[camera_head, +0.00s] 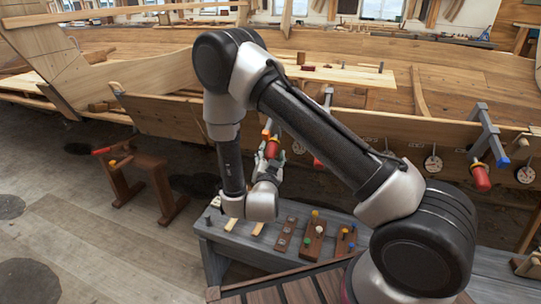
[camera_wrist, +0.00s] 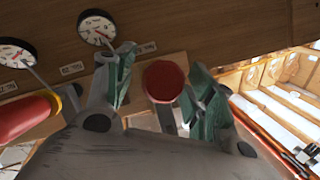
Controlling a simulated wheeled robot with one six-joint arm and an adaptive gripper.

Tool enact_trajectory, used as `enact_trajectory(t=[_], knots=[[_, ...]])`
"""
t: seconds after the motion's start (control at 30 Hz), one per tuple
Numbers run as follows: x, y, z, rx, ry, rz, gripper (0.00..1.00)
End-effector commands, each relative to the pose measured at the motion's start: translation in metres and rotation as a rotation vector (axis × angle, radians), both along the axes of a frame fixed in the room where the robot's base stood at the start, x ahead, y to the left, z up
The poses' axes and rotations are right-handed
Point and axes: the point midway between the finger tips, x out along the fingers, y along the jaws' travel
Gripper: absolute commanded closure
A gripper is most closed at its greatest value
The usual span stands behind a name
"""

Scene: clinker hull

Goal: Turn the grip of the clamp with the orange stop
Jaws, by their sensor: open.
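The clamp with the orange stop (camera_head: 266,134) is on the plank edge of the hull, mostly hidden behind my arm. Its red grip (camera_head: 271,150) hangs below, at my gripper (camera_head: 272,160). In the wrist view, a red round grip end (camera_wrist: 163,81) sits between the green-padded fingers of my gripper (camera_wrist: 162,75). The fingers are open, one on each side, with a visible gap to the grip. The orange stop cannot be made out in the wrist view.
Another red grip (camera_wrist: 25,118) with a yellow collar lies left of my fingers. A blue-stopped clamp (camera_head: 486,140) hangs at the right. Dial gauges (camera_wrist: 97,27) line the plank. A grey bench (camera_head: 240,243) with peg blocks stands below; a wooden trestle (camera_head: 140,178) is left.

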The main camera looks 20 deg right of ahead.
Motion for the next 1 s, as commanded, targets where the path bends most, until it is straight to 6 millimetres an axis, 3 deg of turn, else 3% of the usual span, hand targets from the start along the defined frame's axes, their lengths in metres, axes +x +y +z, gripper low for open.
enact_trajectory(t=[0.5,0.7,1.0], knots=[[-0.094,0.035,-0.004,-0.002,0.003,0.005,0.45],[-0.108,0.039,-0.004,-0.001,0.001,0.001,0.45],[-0.109,0.039,-0.004,-0.001,0.0,0.0,0.45]])
